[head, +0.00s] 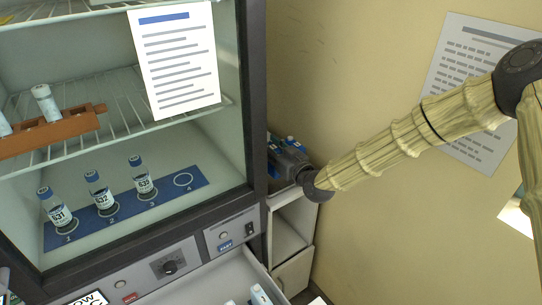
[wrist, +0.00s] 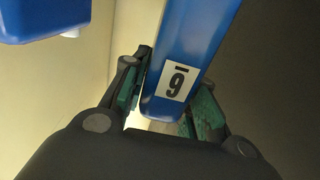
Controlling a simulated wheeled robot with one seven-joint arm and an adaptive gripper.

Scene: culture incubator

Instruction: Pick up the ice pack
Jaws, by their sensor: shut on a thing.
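A blue block (wrist: 193,40), which looks like an ice pack, stands between the fingers of my gripper (wrist: 163,112) in the wrist view. It has a white label with a digit and a bar, seen upside down, likely a 9. The green finger pads lie at its two sides, and my gripper is shut on it. In the head view my gripper (head: 275,150) is by the wall, above a small white cabinet right of the incubator. Small blue parts show there, mostly hidden behind the gripper, so I cannot tell the pack's height above the cabinet top.
A second blue object (wrist: 45,18) is at the wrist view's upper left. The incubator (head: 257,100) stands close left of my gripper. Inside, several vials stand on a blue numbered mat (head: 115,222); position 4 is empty. An open drawer (head: 235,275) juts out below.

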